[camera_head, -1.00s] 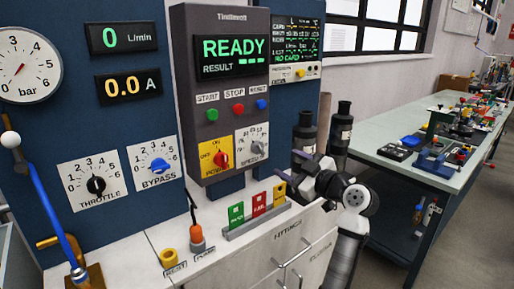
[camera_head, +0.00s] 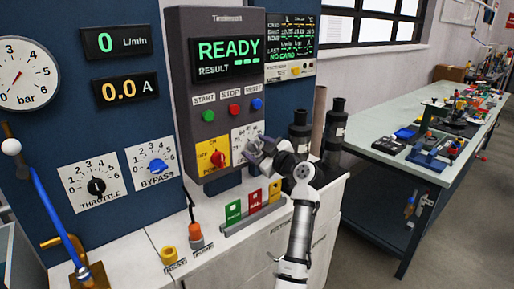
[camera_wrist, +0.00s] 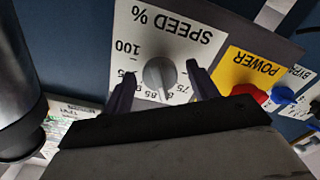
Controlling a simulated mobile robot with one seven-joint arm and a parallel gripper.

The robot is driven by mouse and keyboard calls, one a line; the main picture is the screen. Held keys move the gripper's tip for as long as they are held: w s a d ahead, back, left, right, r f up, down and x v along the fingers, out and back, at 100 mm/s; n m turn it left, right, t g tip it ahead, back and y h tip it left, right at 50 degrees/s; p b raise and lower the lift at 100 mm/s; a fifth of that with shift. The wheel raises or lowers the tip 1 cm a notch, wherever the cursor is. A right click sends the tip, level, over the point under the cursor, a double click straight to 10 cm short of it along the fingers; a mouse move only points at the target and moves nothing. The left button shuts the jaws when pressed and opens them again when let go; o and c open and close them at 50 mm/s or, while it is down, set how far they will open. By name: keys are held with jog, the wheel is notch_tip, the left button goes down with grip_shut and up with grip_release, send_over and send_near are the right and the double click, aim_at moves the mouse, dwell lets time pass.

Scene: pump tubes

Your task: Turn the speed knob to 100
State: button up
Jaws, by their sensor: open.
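The grey speed knob (camera_wrist: 158,72) sits on a white plate marked "SPEED %" (camera_wrist: 172,25), which appears upside down in the wrist view. The label 100 is at its upper left, and smaller numbers near 85 are below it. My gripper (camera_wrist: 160,70) is open, with one dark finger on each side of the knob. I cannot tell whether either finger touches it. In the head view, my gripper (camera_head: 252,148) is at the lower part of the speed plate (camera_head: 246,132) and hides the knob there.
The yellow power plate with a red knob (camera_head: 217,159) is just left of the speed plate. Green, red and yellow blocks (camera_head: 255,200) stand on the counter below. Black cylinders (camera_head: 336,125) stand to the right. A blue bypass knob (camera_head: 157,166) is farther left.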

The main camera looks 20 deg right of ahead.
jog(key=shift+c, duration=0.3)
jog(key=c, duration=0.9)
